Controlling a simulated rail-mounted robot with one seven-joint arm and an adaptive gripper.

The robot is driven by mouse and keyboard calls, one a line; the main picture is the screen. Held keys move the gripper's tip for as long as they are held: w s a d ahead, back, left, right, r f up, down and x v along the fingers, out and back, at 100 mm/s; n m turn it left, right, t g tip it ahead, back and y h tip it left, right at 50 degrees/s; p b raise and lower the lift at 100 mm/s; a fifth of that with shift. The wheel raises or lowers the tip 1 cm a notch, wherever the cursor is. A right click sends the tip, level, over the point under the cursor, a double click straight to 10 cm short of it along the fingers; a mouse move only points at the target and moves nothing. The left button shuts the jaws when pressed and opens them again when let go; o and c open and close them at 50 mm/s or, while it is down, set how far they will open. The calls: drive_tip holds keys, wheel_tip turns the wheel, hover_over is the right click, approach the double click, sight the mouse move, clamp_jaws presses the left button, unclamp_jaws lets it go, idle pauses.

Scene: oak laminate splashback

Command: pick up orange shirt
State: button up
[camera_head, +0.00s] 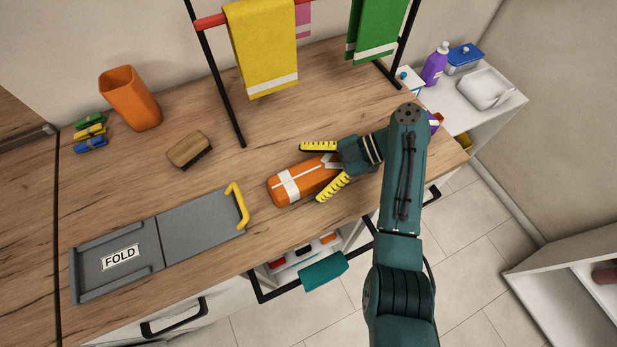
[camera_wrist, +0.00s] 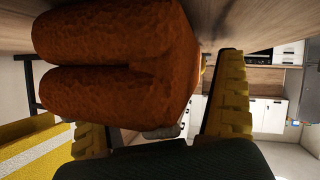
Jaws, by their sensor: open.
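The orange shirt (camera_head: 290,188) lies rolled into a bundle with white bands on the wooden counter, right of the fold board. In the wrist view its orange rolled end (camera_wrist: 120,60) fills much of the upper left, close to the camera. My gripper (camera_head: 322,172) is open, with its yellow ridged fingers on either side of the bundle's right end. The wrist view shows one finger (camera_wrist: 228,100) to the right of the bundle and the other low on the left. I cannot tell whether the fingers touch the cloth.
A grey fold board (camera_head: 187,231) with a yellow handle lies left of the bundle. A brush (camera_head: 189,149), an orange cup (camera_head: 131,98) and several coloured clips stand behind. A black rack holds a yellow towel (camera_head: 262,45) and a green towel (camera_head: 377,27). The counter's front edge is close below.

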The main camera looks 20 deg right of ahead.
drive_tip(key=shift+r, duration=0.1)
drive_tip(key=shift+c, duration=0.4)
drive_tip(key=c, duration=1.1)
